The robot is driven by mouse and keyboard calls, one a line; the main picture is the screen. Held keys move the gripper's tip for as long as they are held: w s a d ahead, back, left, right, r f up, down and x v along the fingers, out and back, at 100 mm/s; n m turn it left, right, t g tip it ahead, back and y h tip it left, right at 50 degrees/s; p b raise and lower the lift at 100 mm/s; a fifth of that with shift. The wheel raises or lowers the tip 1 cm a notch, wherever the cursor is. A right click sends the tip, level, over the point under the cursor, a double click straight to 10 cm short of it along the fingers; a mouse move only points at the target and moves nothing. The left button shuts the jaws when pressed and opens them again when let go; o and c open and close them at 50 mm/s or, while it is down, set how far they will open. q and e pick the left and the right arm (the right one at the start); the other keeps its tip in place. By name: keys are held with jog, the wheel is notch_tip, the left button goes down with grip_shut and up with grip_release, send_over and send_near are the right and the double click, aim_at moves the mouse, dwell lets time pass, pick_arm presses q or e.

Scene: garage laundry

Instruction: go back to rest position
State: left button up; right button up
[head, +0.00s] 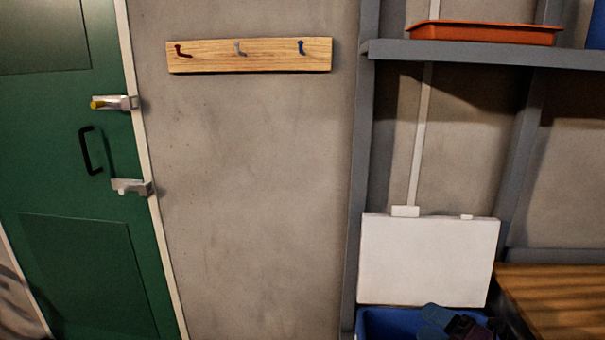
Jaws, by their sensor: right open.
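My left gripper is out of view.
A green door (85,190) stands at the left. A wooden hook board (250,54) hangs on the bare wall. At the right are a grey shelf (480,54) with an orange tray (485,33), an upright white panel (428,260) and a wooden worktop (555,290).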

jog(key=s+d+f+m+h, duration=0.2)
jog(key=s+f+m+h, duration=0.15)
jog(key=f+m, duration=0.4)
jog(key=s+d+f+m+h, duration=0.25)
jog(key=f+m+h, duration=0.2)
jog(key=m, duration=0.55)
jog(key=s+f+m+g+h, duration=0.1)
jog(key=s+f+m, duration=0.3)
jog(key=s, duration=0.4)
jog(key=s+a+f+m+g+h, duration=0.1)
jog(key=s+f+m, duration=0.3)
jog(key=s, duration=0.5)
notch_tip(320, 180, down, 3)
jog(key=shift+r+g+h, duration=0.1)
jog(key=shift+g+h, duration=0.5)
jog(key=shift+h, duration=0.2)
jog(key=shift+a+m, duration=0.15)
jog(key=shift+m, duration=0.1)
jog(key=shift+c, duration=0.3)
